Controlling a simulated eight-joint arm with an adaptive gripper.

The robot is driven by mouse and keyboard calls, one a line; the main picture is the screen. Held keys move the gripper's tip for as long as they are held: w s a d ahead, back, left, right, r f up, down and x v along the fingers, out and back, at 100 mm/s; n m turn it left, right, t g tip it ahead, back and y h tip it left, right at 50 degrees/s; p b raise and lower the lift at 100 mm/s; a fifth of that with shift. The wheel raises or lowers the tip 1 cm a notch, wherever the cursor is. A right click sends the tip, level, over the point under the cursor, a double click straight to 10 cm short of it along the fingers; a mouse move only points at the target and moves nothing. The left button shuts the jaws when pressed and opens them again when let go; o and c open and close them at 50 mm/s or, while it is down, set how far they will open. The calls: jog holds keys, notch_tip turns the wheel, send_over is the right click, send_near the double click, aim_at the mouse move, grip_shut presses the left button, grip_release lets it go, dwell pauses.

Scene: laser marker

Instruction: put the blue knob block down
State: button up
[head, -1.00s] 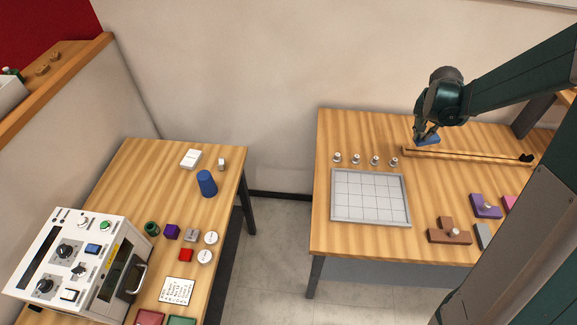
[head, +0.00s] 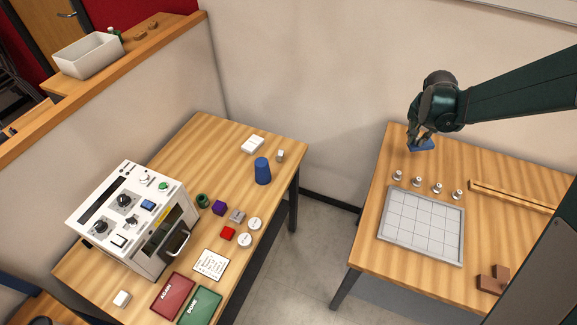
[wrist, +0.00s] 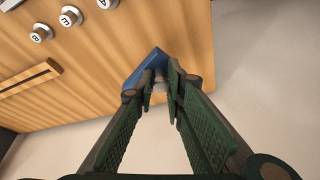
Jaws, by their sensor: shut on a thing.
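The blue knob block (head: 424,145) is held in my gripper (head: 420,134) over the back left edge of the right table (head: 465,153). In the wrist view the blue block (wrist: 140,68) shows beyond my fingers (wrist: 161,88), which are closed on its pale knob (wrist: 159,76). The block seems raised off the table; the exact height is hard to tell. Its underside is hidden.
A grey gridded tray (head: 422,226) lies on the right table, with several small knobbed pegs (head: 418,182) behind it. A wooden rail (head: 510,196) and brown blocks (head: 490,279) are to the right. The left table holds a white machine (head: 132,218) and a blue cup (head: 262,171).

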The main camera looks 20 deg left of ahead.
jog(key=s+a+f+n+y+b, duration=0.1)
jog(key=s+a, duration=0.2)
jog(key=a, duration=1)
jog(key=s+a+n, duration=0.2)
jog(key=s+a, duration=0.1)
jog(key=a, duration=1)
jog(key=s+a+f+n+y+b, duration=0.1)
jog(key=s+a, duration=0.2)
jog(key=a, duration=1)
jog(key=s+a+f+n, duration=0.1)
jog(key=s+a, duration=1.1)
jog(key=a, duration=0.3)
jog(key=s+a+n+y, duration=0.1)
jog(key=s+a+n, duration=0.1)
jog(key=s+a, duration=1.1)
jog(key=a+b, duration=0.1)
jog(key=a, duration=0.1)
jog(key=shift+s+a+f+n+g, duration=0.2)
jog(key=shift+a+f+n+g, duration=0.1)
jog(key=shift+a+f+g, duration=0.1)
jog(key=shift+d+f+b, duration=0.1)
jog(key=shift+f+b, duration=0.2)
jog(key=shift+f, duration=2.8)
jog(key=shift+f, duration=1.85)
